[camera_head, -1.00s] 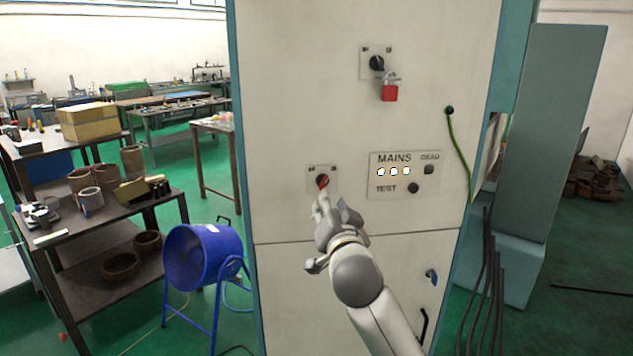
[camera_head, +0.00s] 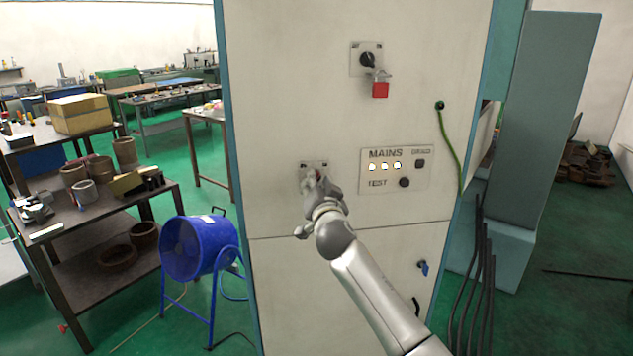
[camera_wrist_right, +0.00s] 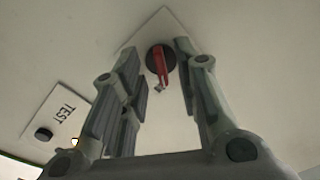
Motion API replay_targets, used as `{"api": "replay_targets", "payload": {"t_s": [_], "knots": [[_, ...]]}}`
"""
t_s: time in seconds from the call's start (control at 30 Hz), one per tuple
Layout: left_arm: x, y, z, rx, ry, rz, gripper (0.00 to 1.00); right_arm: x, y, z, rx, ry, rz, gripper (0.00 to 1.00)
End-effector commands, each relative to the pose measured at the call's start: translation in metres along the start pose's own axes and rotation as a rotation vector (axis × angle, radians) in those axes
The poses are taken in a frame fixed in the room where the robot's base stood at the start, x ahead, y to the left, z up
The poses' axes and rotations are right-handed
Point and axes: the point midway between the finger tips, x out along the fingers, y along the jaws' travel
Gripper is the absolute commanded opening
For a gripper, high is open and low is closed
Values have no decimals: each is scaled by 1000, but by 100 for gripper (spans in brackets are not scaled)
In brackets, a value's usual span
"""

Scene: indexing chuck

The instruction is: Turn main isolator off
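The isolator switch, with a red handle on a round black base, sits on a square plate (camera_head: 305,165) on the cabinet front. In the right wrist view the red handle (camera_wrist_right: 160,65) shows between the finger ends. My right gripper (camera_head: 314,178) is in front of this switch and covers most of it in the head view. In the wrist view the right gripper (camera_wrist_right: 158,52) is open, one finger on each side of the handle, with gaps visible. I cannot tell how deep the fingertips reach. My left gripper is not in view.
Right of the switch is the MAINS panel (camera_head: 430,178), with several lit lamps and a TEST button (camera_head: 404,182). Above is a black rotary switch (camera_head: 367,59) with a red padlock (camera_head: 380,89). A blue fan (camera_head: 195,248) and a workbench (camera_head: 165,200) stand to the left.

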Motion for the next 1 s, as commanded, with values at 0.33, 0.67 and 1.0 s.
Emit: {"api": "replay_targets", "payload": {"t_s": [0.33, 0.67, 1.0], "knots": [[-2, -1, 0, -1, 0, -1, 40, 8, 0, 0, -1, -1, 0, 29], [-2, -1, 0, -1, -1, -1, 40, 8, 0, 0, -1, -1, 0, 8], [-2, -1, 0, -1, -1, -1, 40, 8, 0, 0, -7, -1, 0, 0]]}}
